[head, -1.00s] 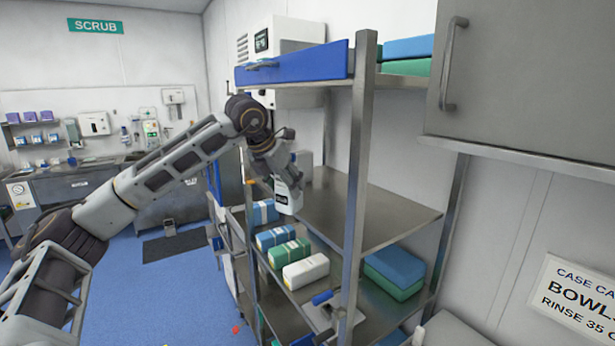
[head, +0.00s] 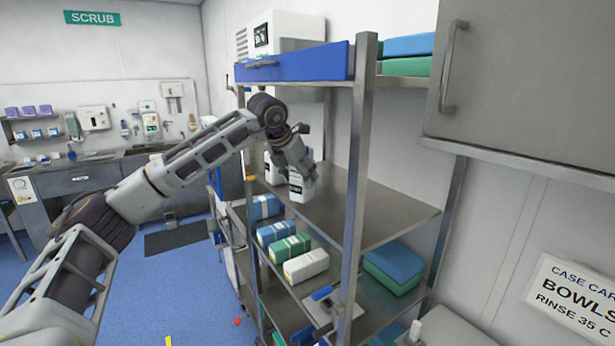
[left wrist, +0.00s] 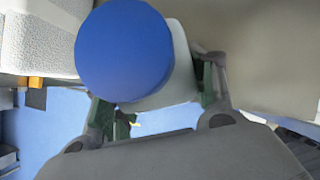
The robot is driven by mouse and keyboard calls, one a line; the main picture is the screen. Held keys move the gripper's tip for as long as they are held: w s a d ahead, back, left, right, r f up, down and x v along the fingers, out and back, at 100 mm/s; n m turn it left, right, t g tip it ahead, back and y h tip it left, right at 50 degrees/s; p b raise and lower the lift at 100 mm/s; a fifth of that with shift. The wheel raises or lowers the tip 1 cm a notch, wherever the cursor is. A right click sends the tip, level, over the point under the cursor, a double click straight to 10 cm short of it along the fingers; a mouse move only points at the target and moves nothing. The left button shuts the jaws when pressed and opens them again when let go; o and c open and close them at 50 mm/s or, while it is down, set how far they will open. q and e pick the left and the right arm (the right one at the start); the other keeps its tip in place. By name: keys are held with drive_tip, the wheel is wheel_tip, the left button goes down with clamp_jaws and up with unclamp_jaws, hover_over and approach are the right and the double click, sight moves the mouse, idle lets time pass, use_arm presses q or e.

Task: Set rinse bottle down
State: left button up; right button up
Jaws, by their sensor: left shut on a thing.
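The rinse bottle (head: 301,187) is white with a dark label and stands upright over the middle metal shelf of the rack (head: 360,205). My left gripper (head: 297,160) is shut on it from above in the head view. In the left wrist view the bottle's round blue cap (left wrist: 124,50) and white body (left wrist: 182,70) sit between the two fingers. I cannot tell whether its base touches the shelf. My right gripper is in neither view.
Another white container (head: 272,168) stands left of the bottle, partly hidden by my arm. A rack post (head: 358,150) rises in front, and a blue bin (head: 295,64) sits above. Wrapped packs (head: 305,265) lie on the shelf below. The shelf's right part is bare.

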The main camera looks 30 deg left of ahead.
use_arm(q)
drive_tip(key=shift+w+d+r+p, duration=0.15)
drive_tip(key=shift+w+p, duration=0.1)
drive_tip(key=shift+w, duration=0.55)
drive_tip(key=shift+w+d+p, duration=0.1)
drive_tip(key=shift+w+p, duration=0.15)
drive_tip(key=shift+w, duration=0.9)
drive_tip(key=shift+f+p, duration=0.4)
drive_tip(key=shift+f, duration=0.35)
drive_tip(key=shift+f, duration=0.15)
drive_tip(key=o, duration=1.5)
drive_tip(key=shift+c, duration=0.2)
